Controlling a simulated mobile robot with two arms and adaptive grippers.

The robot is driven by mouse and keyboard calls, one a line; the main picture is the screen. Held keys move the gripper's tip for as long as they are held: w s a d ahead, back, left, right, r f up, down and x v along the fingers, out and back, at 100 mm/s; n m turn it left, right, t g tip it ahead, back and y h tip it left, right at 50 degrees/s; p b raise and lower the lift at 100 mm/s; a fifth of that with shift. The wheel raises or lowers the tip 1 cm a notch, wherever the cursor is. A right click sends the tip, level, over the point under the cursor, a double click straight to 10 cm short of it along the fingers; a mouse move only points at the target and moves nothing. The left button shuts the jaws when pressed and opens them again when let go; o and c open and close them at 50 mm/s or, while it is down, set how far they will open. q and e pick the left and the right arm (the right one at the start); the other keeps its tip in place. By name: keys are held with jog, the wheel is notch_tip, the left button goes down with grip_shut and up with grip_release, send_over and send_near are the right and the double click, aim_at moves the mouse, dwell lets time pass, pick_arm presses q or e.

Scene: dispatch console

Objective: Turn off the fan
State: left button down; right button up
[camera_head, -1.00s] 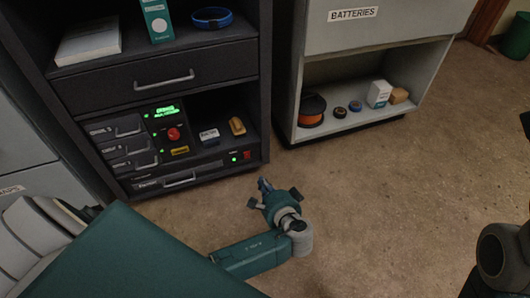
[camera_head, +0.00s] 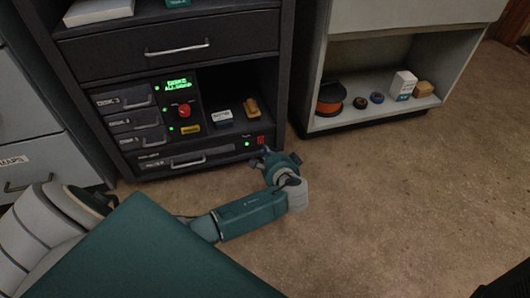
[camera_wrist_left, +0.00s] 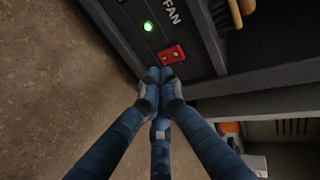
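The fan switch is a small red rocker (camera_head: 261,140) at the lower right end of the dark console's bottom strip. In the left wrist view the red rocker (camera_wrist_left: 172,54) sits beside the word FAN, and a green light (camera_wrist_left: 148,27) is lit near it. My left gripper (camera_head: 265,153) is at the switch in the head view, its fingers partly hidden by its own body. In the left wrist view the blue fingers (camera_wrist_left: 160,76) are drawn together with nothing between them, tips just short of or at the rocker's lower edge; contact cannot be told. My right gripper is not in view.
The console (camera_head: 190,68) has a red knob (camera_head: 184,110), a green display (camera_head: 178,85) and small drawers with handles. A grey cabinet (camera_head: 318,110) to the right holds an orange spool (camera_head: 330,98), tape rolls and boxes. The floor (camera_head: 400,200) in front is clear.

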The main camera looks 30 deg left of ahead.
aim_at(261, 140)
pick_arm(q)
jog(key=shift+w+a+r+b, duration=0.2)
jog(key=shift+w+a+b, duration=0.3)
jog(key=shift+w+a, duration=0.35)
